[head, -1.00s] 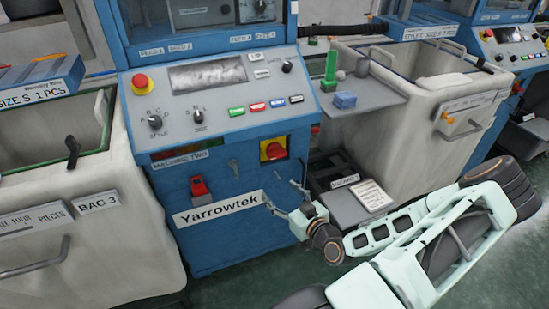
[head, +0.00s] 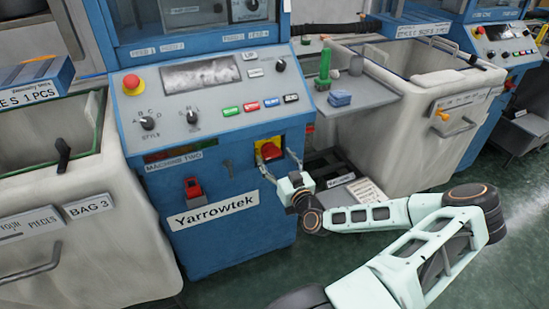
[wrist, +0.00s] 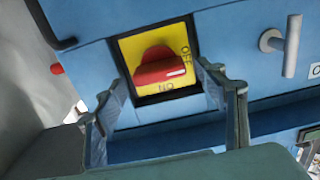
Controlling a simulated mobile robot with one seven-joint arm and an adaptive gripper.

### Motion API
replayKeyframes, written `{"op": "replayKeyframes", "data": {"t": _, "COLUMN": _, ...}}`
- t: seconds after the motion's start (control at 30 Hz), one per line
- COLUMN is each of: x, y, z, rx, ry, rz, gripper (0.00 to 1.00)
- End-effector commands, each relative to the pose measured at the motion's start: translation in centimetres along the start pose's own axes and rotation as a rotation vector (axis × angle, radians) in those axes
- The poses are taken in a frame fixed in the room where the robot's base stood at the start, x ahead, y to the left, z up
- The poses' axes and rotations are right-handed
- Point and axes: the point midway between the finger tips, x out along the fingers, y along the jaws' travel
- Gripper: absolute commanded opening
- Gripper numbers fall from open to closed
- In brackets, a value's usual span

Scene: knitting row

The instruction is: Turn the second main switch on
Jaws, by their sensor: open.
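The main switch (head: 269,151) is a red rotary knob on a yellow plate, on the blue front of the machine labelled MACHINE TWO. In the wrist view the red knob (wrist: 160,70) lies crosswise, with a white mark at its right end. OFF is printed on the right of the plate and ON at the bottom; the mark is on the OFF side. My gripper (head: 279,164) is open and empty in front of the switch. In the wrist view its fingers (wrist: 158,85) stand on either side of the plate's lower part. I cannot tell whether they touch anything.
A red-handled device (head: 193,188) sits left of the switch, above the Yarrowtek label (head: 215,211). The control panel (head: 205,95) with a red stop button (head: 132,83) is above. A grey shelf (head: 375,95) and a white bin (head: 400,145) stand right.

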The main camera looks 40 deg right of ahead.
Motion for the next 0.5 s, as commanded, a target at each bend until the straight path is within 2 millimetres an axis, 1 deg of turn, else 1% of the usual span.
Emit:
{"op": "replayKeyframes", "data": {"t": 0.1, "x": 0.74, "y": -0.01, "z": 0.01, "rx": 0.0, "ry": 0.001, "rz": 0.0, "gripper": 0.65}}
{"op": "replayKeyframes", "data": {"t": 0.37, "x": 0.9, "y": -0.01, "z": -0.01, "rx": 0.0, "ry": 0.0, "rz": 0.0, "gripper": 0.65}}
{"op": "replayKeyframes", "data": {"t": 0.4, "x": 0.89, "y": -0.01, "z": -0.01, "rx": 0.0, "ry": 0.0, "rz": 0.0, "gripper": 0.64}}
{"op": "replayKeyframes", "data": {"t": 0.5, "x": 0.88, "y": -0.01, "z": 0.0, "rx": 0.0, "ry": 0.0, "rz": 0.0, "gripper": 0.53}}
